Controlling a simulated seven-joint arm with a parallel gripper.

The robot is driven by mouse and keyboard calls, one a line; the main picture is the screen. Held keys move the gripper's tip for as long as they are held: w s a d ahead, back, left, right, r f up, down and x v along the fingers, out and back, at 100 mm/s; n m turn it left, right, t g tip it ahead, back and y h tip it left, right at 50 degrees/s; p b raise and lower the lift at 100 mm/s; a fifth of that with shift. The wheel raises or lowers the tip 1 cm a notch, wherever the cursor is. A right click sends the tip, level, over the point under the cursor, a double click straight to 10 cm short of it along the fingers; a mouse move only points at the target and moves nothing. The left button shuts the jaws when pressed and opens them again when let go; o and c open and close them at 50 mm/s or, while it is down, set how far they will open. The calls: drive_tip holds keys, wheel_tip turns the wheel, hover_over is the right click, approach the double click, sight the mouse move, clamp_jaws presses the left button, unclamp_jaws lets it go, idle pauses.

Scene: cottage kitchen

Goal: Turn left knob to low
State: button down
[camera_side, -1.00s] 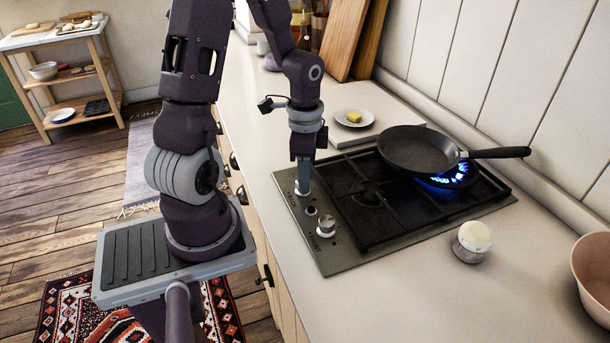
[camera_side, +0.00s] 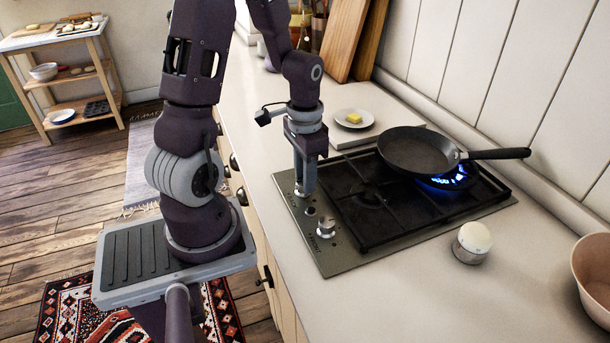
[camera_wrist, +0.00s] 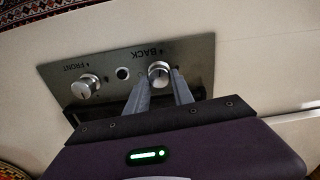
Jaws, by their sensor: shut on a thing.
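The left knob (camera_side: 301,193), a silver knob at the far-left corner of the hob plate, is mostly hidden by my gripper in the side view. In the wrist view the same knob (camera_wrist: 158,69) sits beside the "BACK" label. My gripper (camera_wrist: 162,80) points down with a finger on each side of the knob, shut on it. In the side view my gripper (camera_side: 305,188) is low at the plate. A blue flame (camera_side: 450,179) burns under the frying pan (camera_side: 415,150) on the back burner. The exact knob angle is hard to read.
The second knob (camera_side: 326,228), by the "FRONT" label, and a small button (camera_side: 310,211) are close by. The pan handle (camera_side: 500,153) points right.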

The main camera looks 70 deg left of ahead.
idle(0.3)
drive_tip(key=c, duration=1.4)
unclamp_jaws()
drive_tip(key=shift+o, duration=0.2)
drive_tip(key=shift+r, duration=0.15)
wheel_tip(320, 180, up, 7)
drive_tip(key=shift+f, duration=0.1)
drive_tip(key=s+d+r+t, duration=0.2)
drive_tip(key=s+d+r, duration=0.2)
drive_tip(key=d+r, duration=0.2)
drive_tip(key=s+d+r+t, duration=0.3)
drive_tip(key=d+r, duration=0.3)
drive_tip(key=d, duration=0.2)
drive_tip(key=shift+s+d+r+m+t, duration=0.3)
drive_tip(key=shift+s+m, duration=0.1)
drive_tip(key=shift+s, duration=0.1)
